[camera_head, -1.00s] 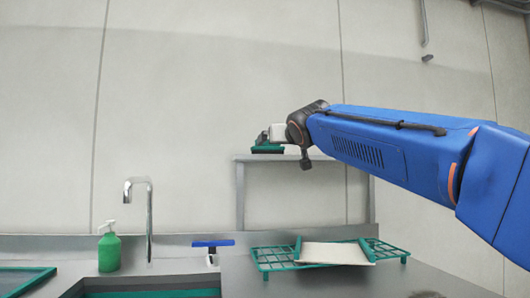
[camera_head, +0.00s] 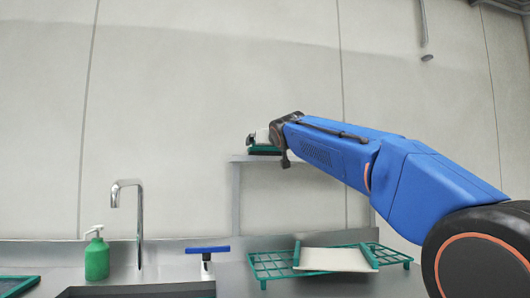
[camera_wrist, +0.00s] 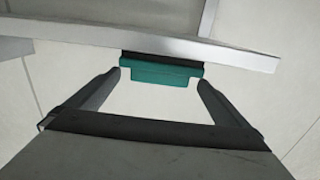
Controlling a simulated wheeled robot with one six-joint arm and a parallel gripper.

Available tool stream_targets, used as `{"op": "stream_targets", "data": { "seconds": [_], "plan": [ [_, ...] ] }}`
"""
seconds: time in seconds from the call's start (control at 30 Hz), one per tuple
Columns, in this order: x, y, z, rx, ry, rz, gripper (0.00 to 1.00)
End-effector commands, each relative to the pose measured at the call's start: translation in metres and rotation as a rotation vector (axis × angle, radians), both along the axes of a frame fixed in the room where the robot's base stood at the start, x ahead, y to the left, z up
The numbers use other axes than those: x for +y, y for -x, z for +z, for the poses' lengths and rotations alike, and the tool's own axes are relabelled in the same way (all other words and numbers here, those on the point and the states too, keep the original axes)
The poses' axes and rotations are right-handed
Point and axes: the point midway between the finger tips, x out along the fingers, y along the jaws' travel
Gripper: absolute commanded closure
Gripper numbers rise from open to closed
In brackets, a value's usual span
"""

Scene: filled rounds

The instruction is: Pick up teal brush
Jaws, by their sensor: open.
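The teal brush (camera_wrist: 160,73) lies at the front edge of the shelf in the wrist view, with a dark strip along its shelf side. In the head view a teal piece (camera_head: 264,151) shows at the shelf's left end, partly hidden by my wrist. My gripper (camera_wrist: 158,84) is open and empty. Its two fingertips are spread to either side of the brush, close to its ends. I cannot tell whether they touch it.
The grey shelf (camera_wrist: 245,60) lies just beyond the fingertips. Below in the head view are a green rack (camera_head: 268,268) with a white board (camera_head: 330,260), a blue-handled tool (camera_head: 207,250), a faucet (camera_head: 139,225) and a green soap bottle (camera_head: 97,260).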

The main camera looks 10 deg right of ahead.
Motion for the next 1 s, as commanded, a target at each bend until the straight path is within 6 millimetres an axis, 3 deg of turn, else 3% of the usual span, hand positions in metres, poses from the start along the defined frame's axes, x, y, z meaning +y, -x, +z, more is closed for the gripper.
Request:
{"op": "stream_targets", "data": {
  "seconds": [0.37, 0.73, 1.0],
  "plan": [
    [0.0, -0.025, 0.0, 0.0, 0.0, 0.0, 0.0],
    [0.0, -0.069, 0.0, 0.0, 0.0, 0.0, 0.0],
    [0.0, -0.076, 0.0, -0.001, 0.0, 0.0, 0.0]
  ]
}}
